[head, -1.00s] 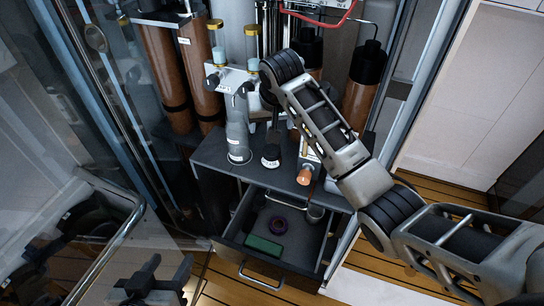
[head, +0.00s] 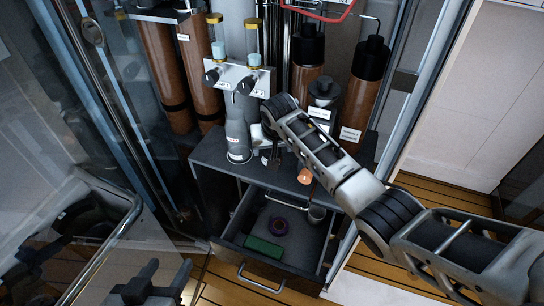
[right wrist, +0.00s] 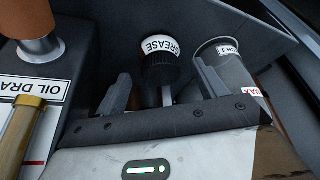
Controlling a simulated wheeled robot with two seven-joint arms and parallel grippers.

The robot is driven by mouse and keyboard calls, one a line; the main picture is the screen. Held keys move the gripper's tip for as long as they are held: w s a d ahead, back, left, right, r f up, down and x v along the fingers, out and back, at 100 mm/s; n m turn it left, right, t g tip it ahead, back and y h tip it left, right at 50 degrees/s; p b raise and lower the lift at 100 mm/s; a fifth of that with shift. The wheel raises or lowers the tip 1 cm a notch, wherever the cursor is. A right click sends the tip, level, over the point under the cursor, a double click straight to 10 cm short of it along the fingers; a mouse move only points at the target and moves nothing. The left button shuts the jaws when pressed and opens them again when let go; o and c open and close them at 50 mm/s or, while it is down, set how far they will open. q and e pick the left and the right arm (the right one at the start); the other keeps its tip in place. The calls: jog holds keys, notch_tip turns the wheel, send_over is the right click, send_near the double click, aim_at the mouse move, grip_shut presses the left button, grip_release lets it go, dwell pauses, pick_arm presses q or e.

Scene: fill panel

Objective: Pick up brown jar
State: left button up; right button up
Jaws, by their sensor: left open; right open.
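A small dark jar (right wrist: 160,70) with a ridged black lid and a white label reading GREASE stands between the fingers of my right gripper (right wrist: 162,92) in the right wrist view. The fingers are apart, one on each side, with no clear contact. Its body colour is mostly hidden. In the head view the jar (head: 265,161) is largely covered by my right arm, on the grey cabinet top (head: 213,154). My left gripper (head: 165,280) is open and empty at the lower left, far from the jar.
A grey bottle (head: 238,140) stands close left of the jar. Tall brown cylinders (head: 161,62) stand behind.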

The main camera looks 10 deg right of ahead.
jog(key=shift+x, duration=1.1)
jog(key=shift+r, duration=0.1)
jog(key=c, duration=1.2)
